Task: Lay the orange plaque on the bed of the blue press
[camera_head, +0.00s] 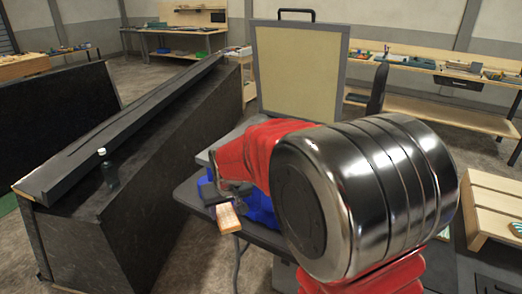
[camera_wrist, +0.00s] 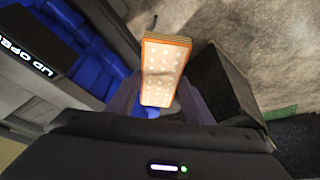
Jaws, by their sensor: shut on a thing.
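The orange plaque (camera_wrist: 163,70) is a flat slab with rows of pale dots, and its end sits between the fingers of my gripper (camera_wrist: 155,105) in the wrist view. In the head view the plaque (camera_head: 228,217) sticks out past the near edge of the table. My gripper (camera_head: 228,197) is shut on it. The blue press (camera_head: 258,207) stands on the table, mostly hidden behind my arm. In the wrist view blue ribbed parts (camera_wrist: 85,65) lie left of the plaque, apart from it. The press bed cannot be made out clearly.
A grey folding table (camera_head: 190,190) carries the press. A cream board with a handle (camera_head: 300,70) stands behind it. A dark sloped console (camera_head: 130,150) with a small bottle (camera_head: 108,170) is at left. A wooden slatted crate (camera_head: 490,210) is at right.

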